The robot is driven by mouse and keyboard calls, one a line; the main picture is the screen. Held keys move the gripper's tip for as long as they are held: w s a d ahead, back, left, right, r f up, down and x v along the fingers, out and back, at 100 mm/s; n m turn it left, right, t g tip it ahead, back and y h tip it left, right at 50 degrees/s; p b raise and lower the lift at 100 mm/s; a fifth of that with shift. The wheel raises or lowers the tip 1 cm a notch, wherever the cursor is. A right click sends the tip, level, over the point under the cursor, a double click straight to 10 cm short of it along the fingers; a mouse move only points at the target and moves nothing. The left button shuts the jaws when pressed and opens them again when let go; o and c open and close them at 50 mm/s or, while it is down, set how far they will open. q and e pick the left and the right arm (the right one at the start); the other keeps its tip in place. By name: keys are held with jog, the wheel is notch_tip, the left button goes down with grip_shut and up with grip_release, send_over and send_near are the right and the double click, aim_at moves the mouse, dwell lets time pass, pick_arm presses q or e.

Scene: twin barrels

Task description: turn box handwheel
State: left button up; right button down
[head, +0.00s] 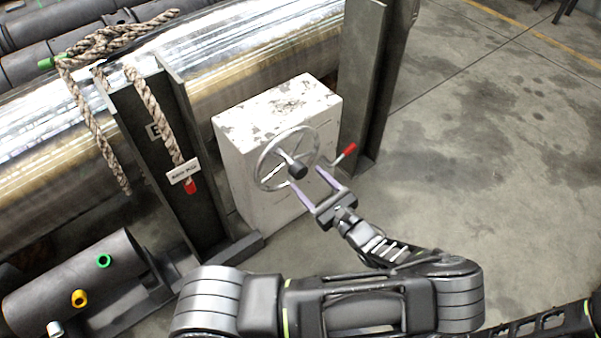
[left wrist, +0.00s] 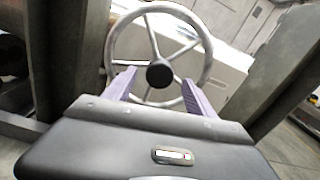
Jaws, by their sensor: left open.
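The metal handwheel (head: 262,160) is on the front face of a worn white box (head: 240,170). It has a round rim, thin spokes and a dark hub knob (head: 298,171). My left gripper (head: 309,177) is open in front of the wheel's lower right side, its two purple fingers pointing at it. In the left wrist view the wheel (left wrist: 208,60) is ahead, with its dark hub (left wrist: 160,73) between the spread fingers (left wrist: 160,85). The fingertips overlap the lower rim there; I cannot tell whether they touch it. My right gripper is not in view.
A red-tipped lever (head: 345,153) sticks out right of the wheel. Dark steel posts (head: 365,80) flank the box. A large metal cylinder (head: 225,40) lies behind, with rope (head: 150,105) hanging left. A dark pipe with coloured fittings (head: 75,280) lies lower left. Open floor (head: 490,150) is at right.

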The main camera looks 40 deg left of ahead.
aim_at(302, 174)
pick_arm(q)
jog(key=shift+b+x, duration=0.3)
jog(key=shift+x, duration=1.95)
jog(key=shift+c, duration=0.4)
grip_shut()
